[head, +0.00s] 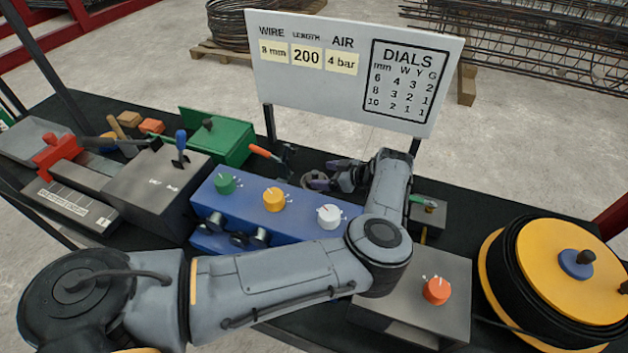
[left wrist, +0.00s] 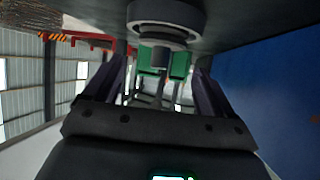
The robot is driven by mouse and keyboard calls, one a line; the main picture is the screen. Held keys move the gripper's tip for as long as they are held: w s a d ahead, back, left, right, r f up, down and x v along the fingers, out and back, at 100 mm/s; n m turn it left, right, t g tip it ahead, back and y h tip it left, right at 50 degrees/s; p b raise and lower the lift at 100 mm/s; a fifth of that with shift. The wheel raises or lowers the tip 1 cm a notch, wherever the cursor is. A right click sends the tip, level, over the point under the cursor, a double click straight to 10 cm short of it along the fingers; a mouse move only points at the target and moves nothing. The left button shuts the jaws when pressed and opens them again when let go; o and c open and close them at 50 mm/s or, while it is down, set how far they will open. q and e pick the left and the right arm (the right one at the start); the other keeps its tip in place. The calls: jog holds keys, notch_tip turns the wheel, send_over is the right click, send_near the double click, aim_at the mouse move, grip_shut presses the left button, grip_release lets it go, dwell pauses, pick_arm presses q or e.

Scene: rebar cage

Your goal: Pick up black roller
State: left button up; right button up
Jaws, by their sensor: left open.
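My left gripper (head: 318,181) is above the dark bench behind the blue box (head: 288,222), with its fingers toward the left; its arm crosses in front of the box. In the left wrist view its two dark purple fingers (left wrist: 160,85) are spread apart. Between and beyond them is a dark round part (left wrist: 165,16) with a pale ring and stem, beside green blocks (left wrist: 180,66); I cannot tell whether this is the black roller. Dark cylindrical parts (head: 240,239) are on the front of the blue box, partly hidden by my arm. My right gripper is not in view.
The white sign board (head: 350,65) stands behind the gripper. A green box (head: 218,138) and orange-handled tool (head: 268,158) lie to its left. A grey box (head: 425,290) and yellow-black wire spool (head: 560,275) are at right. Concrete floor lies beyond.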

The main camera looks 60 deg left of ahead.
aim_at(311, 176)
pick_arm(q)
jog(key=shift+r+x, duration=0.2)
jog(key=shift+x, duration=3.05)
jog(key=shift+a+f, duration=0.1)
grip_shut()
